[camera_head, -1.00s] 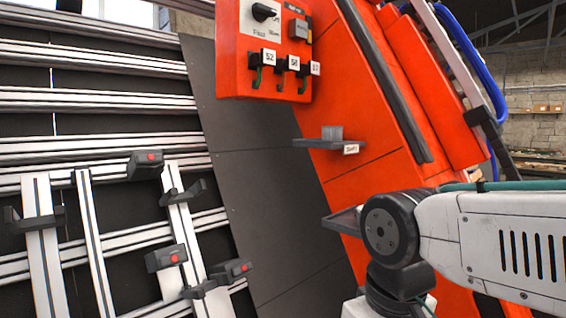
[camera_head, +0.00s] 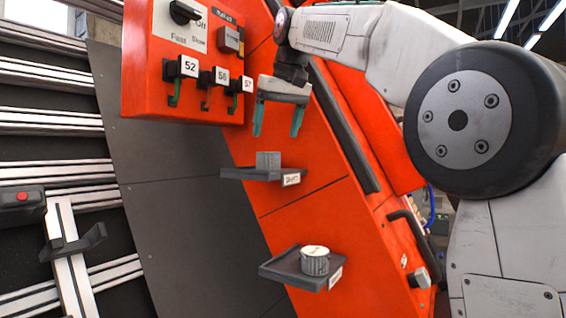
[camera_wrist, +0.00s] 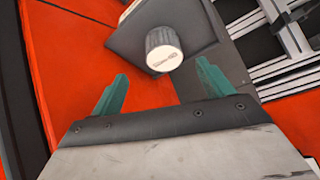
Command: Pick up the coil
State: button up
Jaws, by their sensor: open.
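Two small grey pieces stand on dark trays on the orange panel. On the lower tray (camera_head: 275,270) is a round ribbed piece (camera_head: 315,264) with a pale printed top. On the upper tray (camera_head: 240,174) is a grey ribbed piece (camera_head: 268,159) that looks blocky from here. I cannot tell for sure which is the coil. My gripper (camera_head: 276,133) is open and empty, its green fingers pointing down above the upper tray. In the wrist view, a ribbed cylinder (camera_wrist: 163,48) with a white top lies beyond and between the open fingers (camera_wrist: 161,70), not touching them.
The orange panel (camera_head: 310,205) slopes behind the trays. A control box (camera_head: 160,85) with a knob and hooks tagged 52, 56 and 57 is left of my gripper. A dark handle (camera_head: 410,235) sticks out at right. Metal rails (camera_head: 40,120) fill the left.

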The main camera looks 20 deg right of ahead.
aim_at(268, 154)
jog(key=shift+w+f, duration=0.1)
jog(key=shift+w, duration=0.2)
jog(key=x, duration=0.7)
jog(key=shift+a+f, duration=0.1)
jog(key=shift+a, duration=0.3)
jog(key=c, duration=1.3)
